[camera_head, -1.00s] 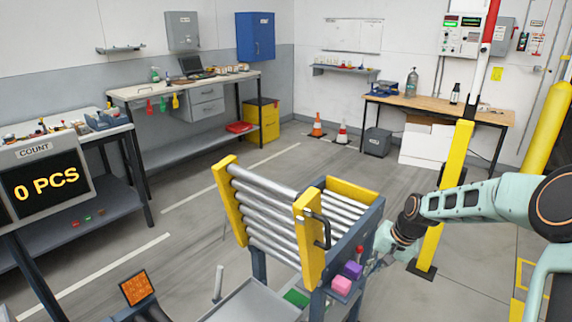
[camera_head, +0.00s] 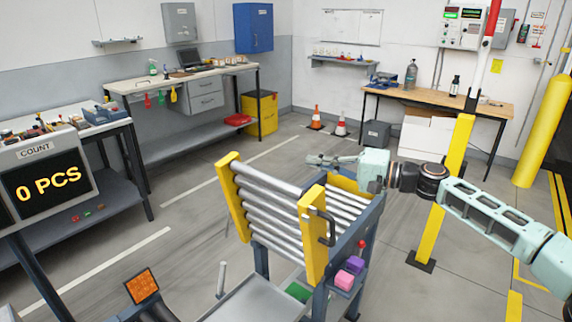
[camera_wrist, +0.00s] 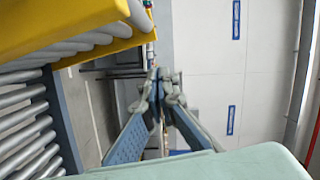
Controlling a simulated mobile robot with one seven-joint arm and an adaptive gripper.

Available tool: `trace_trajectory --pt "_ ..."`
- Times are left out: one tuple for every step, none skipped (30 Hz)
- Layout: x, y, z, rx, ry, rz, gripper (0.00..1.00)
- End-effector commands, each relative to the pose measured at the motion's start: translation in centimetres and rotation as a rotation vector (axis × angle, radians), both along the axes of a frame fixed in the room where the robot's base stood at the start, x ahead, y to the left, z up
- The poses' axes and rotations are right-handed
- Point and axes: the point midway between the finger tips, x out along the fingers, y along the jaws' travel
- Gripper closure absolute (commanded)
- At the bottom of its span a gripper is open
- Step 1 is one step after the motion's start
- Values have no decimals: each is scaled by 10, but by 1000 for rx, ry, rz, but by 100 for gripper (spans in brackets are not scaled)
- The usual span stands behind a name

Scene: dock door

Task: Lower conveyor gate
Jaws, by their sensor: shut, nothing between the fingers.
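The conveyor gate (camera_head: 272,207) is a raised section of grey rollers between two yellow side rails, tilted up at the near end of the roller conveyor (camera_head: 345,205). A dark handle (camera_head: 327,228) sits on its right rail. My gripper (camera_head: 312,160) is shut and empty, above the far side of the gate, pointing left in the head view. It looks apart from the gate. In the wrist view my closed fingers (camera_wrist: 158,78) show at the centre, with the gate's yellow rail (camera_wrist: 75,25) and rollers at upper left and more conveyor rollers (camera_wrist: 25,125) at left.
A yellow post (camera_head: 440,205) stands right of the conveyor, close to my arm. Pink and purple blocks (camera_head: 349,271) sit on a small side shelf. A grey tray (camera_head: 255,300) lies below the gate. Open floor lies left of the gate.

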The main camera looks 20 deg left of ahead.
Motion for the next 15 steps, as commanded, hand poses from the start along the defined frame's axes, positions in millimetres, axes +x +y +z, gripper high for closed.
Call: trace_trajectory --pt "0 6 0 0 0 3 100" --pt "0 10 0 0 0 4 100" --pt "1 17 0 0 0 5 100" --pt "2 22 0 0 1 4 100" --pt "2 28 -1 -1 1 6 100" --pt "4 36 -1 -1 1 6 100" --pt "5 42 -1 -1 1 5 100" --pt "5 49 -1 -1 2 6 100" --pt "6 58 -2 -1 2 7 100" --pt "8 65 -2 -1 1 6 100" --pt "9 71 -3 -2 1 5 100" --pt "10 80 -3 -2 1 5 100" --pt "11 86 -3 -2 2 6 100" --pt "12 92 -4 -2 1 5 100" --pt "13 101 -4 -2 1 5 100"
